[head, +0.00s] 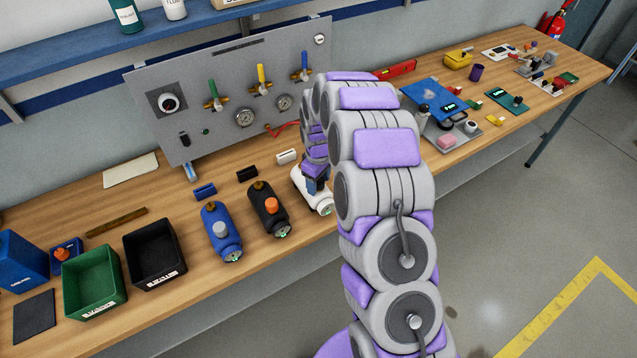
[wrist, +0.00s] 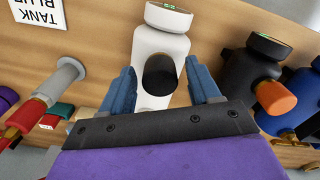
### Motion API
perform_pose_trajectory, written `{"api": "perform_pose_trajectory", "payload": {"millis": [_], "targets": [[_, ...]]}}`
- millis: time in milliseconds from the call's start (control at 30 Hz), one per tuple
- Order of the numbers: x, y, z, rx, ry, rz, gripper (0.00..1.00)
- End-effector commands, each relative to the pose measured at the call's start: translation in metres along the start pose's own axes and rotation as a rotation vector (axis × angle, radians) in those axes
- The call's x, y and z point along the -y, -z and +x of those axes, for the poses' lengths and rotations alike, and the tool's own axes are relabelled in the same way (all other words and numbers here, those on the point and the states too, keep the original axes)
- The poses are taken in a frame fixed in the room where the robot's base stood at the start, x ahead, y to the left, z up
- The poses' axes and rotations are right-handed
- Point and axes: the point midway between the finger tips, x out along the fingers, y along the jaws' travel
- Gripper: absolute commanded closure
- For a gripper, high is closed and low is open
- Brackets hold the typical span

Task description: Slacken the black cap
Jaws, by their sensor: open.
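The black cap (wrist: 161,72) sits on the side of a white bottle (wrist: 160,43) and shows in the wrist view. My gripper (wrist: 160,74) is open, with one blue finger on each side of the cap. I see gaps between the fingers and the cap, so they look apart from it. The lower part of the bottle is hidden by my gripper's dark edge. In the head view the white bottle (head: 321,204) lies near the bench's front edge under my gripper (head: 316,187), and the cap is hidden there.
A black bottle with an orange cap (head: 272,205) and a blue bottle with a grey cap (head: 218,227) lie to the left. Green (head: 92,305) and black bins (head: 160,276) stand farther left. A grey panel (head: 180,140) with valves and gauges stands behind.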

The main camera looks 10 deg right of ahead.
Motion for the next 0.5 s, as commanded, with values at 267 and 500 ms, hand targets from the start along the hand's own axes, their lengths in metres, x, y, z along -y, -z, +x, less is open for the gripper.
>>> {"api": "perform_pose_trajectory", "payload": {"millis": [267,500], "targets": [[0.0002,0.0003,0.0,0.0,0.0,0.062,0.38],[-0.0005,-0.0003,0.0,0.001,-0.001,0.172,0.38]]}}
